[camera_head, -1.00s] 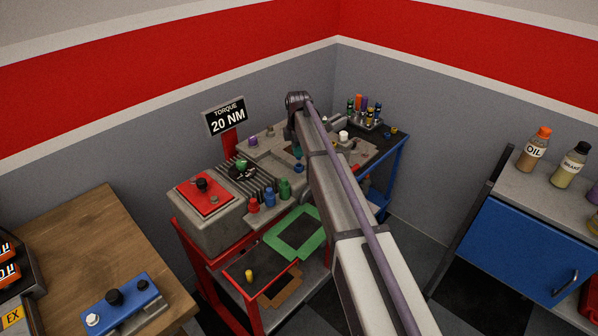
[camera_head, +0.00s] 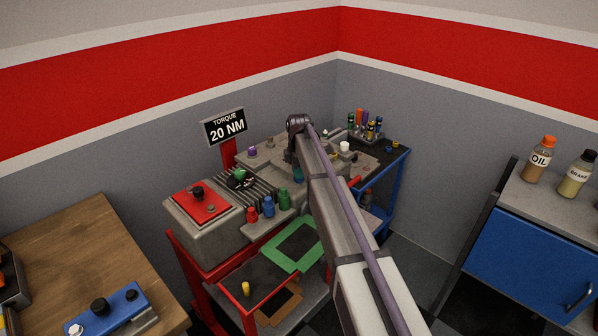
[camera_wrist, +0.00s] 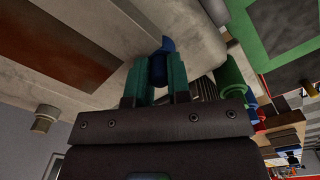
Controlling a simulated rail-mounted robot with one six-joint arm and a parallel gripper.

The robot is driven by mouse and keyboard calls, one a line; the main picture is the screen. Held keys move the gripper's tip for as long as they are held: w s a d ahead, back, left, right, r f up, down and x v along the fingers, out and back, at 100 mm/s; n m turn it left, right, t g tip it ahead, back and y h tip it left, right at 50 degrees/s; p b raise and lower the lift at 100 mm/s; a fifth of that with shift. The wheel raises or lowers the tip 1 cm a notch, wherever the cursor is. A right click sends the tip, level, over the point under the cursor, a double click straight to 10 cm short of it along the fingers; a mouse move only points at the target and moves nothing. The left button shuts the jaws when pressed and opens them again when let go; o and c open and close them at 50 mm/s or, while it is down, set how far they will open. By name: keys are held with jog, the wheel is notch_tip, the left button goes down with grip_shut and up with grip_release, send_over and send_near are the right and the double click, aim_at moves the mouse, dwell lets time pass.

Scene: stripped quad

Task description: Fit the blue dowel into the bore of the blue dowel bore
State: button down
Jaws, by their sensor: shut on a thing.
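My gripper (camera_wrist: 162,75) has teal fingers shut on the blue dowel (camera_wrist: 158,70), which stands between them in the wrist view. In the head view a teal fingertip (camera_head: 298,174) shows low over the casting, left of my arm. My arm hides most of the gripper and the dowel there.
Red, blue and green cylinders (camera_head: 268,208) stand on a ledge left of my arm. A green frame (camera_head: 293,246) lies on the shelf below. A purple knob (camera_head: 252,151) and a white cap (camera_head: 345,147) rise from the casting. A holder of coloured tools (camera_head: 368,128) stands behind.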

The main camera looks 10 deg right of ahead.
jog(key=shift+s+f, duration=0.3)
jog(key=shift+s, duration=0.1)
jog(key=c, duration=1.2)
grip_release()
jog(key=shift+s, duration=0.15)
jog(key=shift+o, duration=0.7)
notch_tip(320, 180, up, 13)
jog(key=w+p, duration=0.1)
jog(key=p, duration=1.2)
jog(key=shift+p, duration=0.35)
jog(key=s+f+m+b, duration=0.3)
jog(key=s+m, duration=1.5)
jog(key=s, duration=1.9)
